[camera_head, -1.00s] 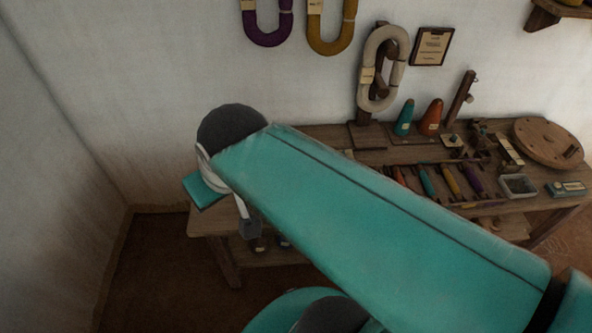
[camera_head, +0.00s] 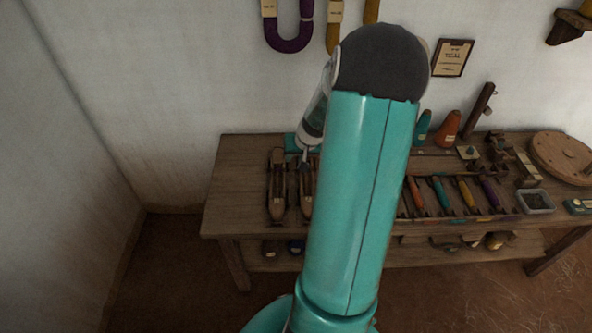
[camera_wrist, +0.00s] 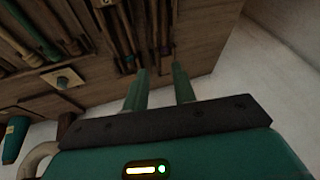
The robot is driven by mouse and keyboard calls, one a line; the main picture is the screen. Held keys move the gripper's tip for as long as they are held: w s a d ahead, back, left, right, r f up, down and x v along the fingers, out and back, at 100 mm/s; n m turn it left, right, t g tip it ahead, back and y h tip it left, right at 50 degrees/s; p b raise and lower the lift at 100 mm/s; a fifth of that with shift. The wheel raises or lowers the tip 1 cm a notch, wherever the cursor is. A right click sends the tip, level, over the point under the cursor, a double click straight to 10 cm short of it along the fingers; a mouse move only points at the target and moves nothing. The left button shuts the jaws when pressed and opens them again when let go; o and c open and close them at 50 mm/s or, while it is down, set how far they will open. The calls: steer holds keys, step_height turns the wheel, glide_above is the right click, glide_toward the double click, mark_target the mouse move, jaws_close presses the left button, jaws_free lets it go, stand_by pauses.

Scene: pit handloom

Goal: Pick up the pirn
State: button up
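In the head view several pirns lie side by side in a rack on the bench: an orange-red pirn (camera_head: 415,192), a teal pirn (camera_head: 441,192), a yellow pirn (camera_head: 466,193) and a purple pirn (camera_head: 491,192). I cannot tell which one the task means. My gripper (camera_wrist: 159,71) shows two teal fingers in the wrist view. They are apart, with nothing visible between them. In the head view my arm largely hides the gripper, which is left of the pirn rack, near the wooden shuttles (camera_head: 277,195).
The wooden bench (camera_head: 235,185) stands against the wall. Teal and orange cones (camera_head: 447,128), a round wooden disc (camera_head: 562,157) and a small grey tray (camera_head: 535,202) are at its right. A framed notice (camera_head: 454,58) hangs above. The bench's left end is bare.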

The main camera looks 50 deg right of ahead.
mark_target(306, 178)
steer(key=s+d+f+m, duration=0.2)
steer(key=s+d+f, duration=0.3)
steer(key=d+f, duration=0.15)
steer(key=x, duration=0.9)
steer(key=w+x, duration=0.1)
steer(key=x, duration=0.3)
steer(key=shift+w+d, duration=0.1)
steer(key=shift+d, duration=0.25)
